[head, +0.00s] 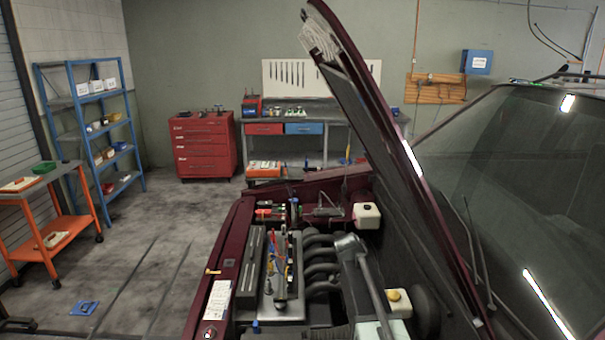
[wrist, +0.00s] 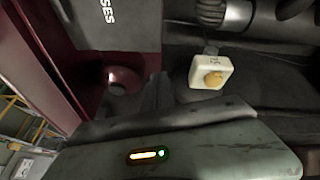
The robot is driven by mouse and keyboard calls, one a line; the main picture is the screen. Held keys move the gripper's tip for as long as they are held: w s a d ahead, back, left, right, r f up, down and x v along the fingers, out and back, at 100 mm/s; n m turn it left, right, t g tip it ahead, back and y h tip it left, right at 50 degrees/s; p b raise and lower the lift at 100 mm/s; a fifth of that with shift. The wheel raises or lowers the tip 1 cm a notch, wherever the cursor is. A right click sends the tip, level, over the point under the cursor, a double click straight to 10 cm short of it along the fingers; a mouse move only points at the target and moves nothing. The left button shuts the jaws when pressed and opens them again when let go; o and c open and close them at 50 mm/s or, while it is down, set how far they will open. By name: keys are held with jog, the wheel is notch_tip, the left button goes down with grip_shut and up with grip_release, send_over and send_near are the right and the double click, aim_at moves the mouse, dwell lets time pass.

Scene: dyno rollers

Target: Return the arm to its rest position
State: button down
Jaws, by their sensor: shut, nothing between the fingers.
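A grey jointed form (head: 366,275) rises from the bottom of the head view over the engine bay; it looks like my arm, bent with its rounded joint at the top. I cannot make out gripper fingers in the head view or in the wrist view. The wrist view looks into the bay close up. A large grey-green surface (wrist: 220,155) with a lit orange and green indicator fills its lower part; I cannot tell whether it is part of my body. Nothing held shows in either view.
The raised hood (head: 400,170) slants over the engine bay on the right. A white reservoir (head: 367,215) stands in the bay; a yellow-capped one (wrist: 210,73) is close in the wrist view. Tools lie on the engine (head: 281,270). A blue shelf (head: 90,130), red cabinet (head: 203,145) and open floor are at left.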

jog(key=s+a+f+n+y, duration=0.1)
jog(key=s+a+n+y, duration=0.1)
jog(key=s+a+n, duration=0.2)
jog(key=s+a+f+n+y, duration=0.1)
jog(key=s+a+n+y, duration=0.2)
jog(key=s+n, duration=0.7)
jog(key=shift+s+a+n, duration=0.3)
jog(key=shift+a+n, duration=0.2)
jog(key=shift+a, duration=0.45)
jog(key=shift+f, duration=0.1)
